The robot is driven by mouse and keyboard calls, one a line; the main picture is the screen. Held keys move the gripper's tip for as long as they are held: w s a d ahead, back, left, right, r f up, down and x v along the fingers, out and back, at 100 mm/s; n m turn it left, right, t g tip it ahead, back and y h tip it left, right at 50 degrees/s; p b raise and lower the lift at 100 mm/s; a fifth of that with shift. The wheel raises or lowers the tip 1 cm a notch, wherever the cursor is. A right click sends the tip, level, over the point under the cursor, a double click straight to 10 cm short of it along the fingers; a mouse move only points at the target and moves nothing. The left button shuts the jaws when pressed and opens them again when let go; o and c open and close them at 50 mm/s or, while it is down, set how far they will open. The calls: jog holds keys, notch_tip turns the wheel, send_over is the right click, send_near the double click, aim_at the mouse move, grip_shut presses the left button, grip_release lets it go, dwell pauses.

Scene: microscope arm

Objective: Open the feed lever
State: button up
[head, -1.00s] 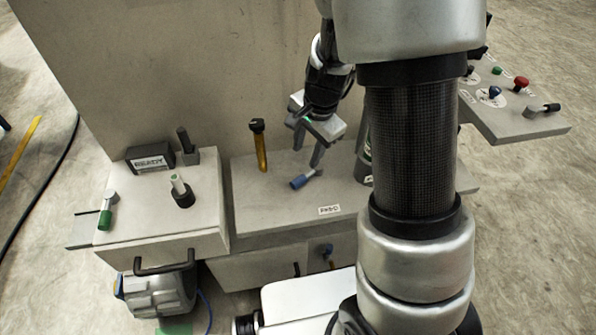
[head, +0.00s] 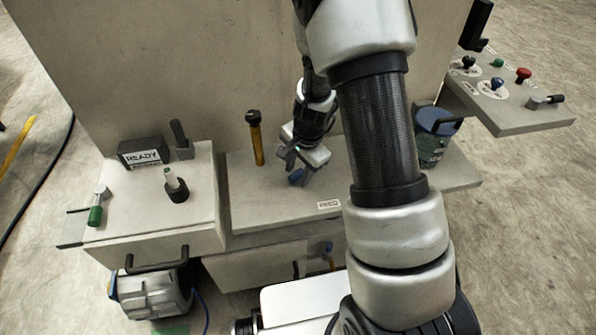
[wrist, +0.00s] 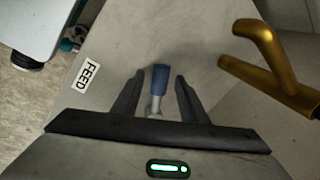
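The feed lever (head: 296,175) has a blue grip and lies low on the grey bench top behind a label that appears to read FEED (head: 328,204). In the wrist view its blue grip (wrist: 160,77) points away from me, with a grey metal shank nearer the palm. The FEED label (wrist: 87,77) is to the left there. My gripper (head: 300,178) is open, pointing down at the lever. In the wrist view the lever lies between my two dark fingers (wrist: 158,95), with a gap on each side. The lever's pivot is hidden by my gripper.
A yellow-brown upright handle (head: 256,142) stands left of my gripper and shows close on the right in the wrist view (wrist: 270,65). A READY box (head: 145,153) and green-tipped levers are farther left. A blue-topped container (head: 434,125) stands right of my arm.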

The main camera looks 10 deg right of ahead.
jog(key=shift+c, duration=0.4)
grip_shut()
jog(key=s+d+n+b, duration=0.1)
jog(key=n+b, duration=0.1)
jog(key=shift+s+d+f+b, duration=0.1)
jog(key=shift+f+b, duration=0.05)
jog(key=shift+b, duration=0.15)
jog(key=d+n+b, duration=0.1)
jog(key=n, duration=0.1)
jog(key=s+d+n+y+b, duration=0.1)
jog(key=n, duration=0.1)
jog(key=shift+s+g, duration=0.2)
jog(key=shift+g, duration=0.2)
jog(key=n, duration=0.1)
jog(key=d+n+b, duration=0.1)
jog(key=shift+s+d+n+g, duration=0.3)
jog(key=shift+s+d+r+n+g, duration=0.15)
jog(key=shift+d+n, duration=0.4)
jog(key=shift+n, duration=0.3)
jog(key=shift+w+d+r+n+g, duration=0.15)
jog(key=shift+d+n, duration=0.35)
jog(key=shift+n, duration=0.35)
jog(key=shift+s+d+f, duration=0.1)
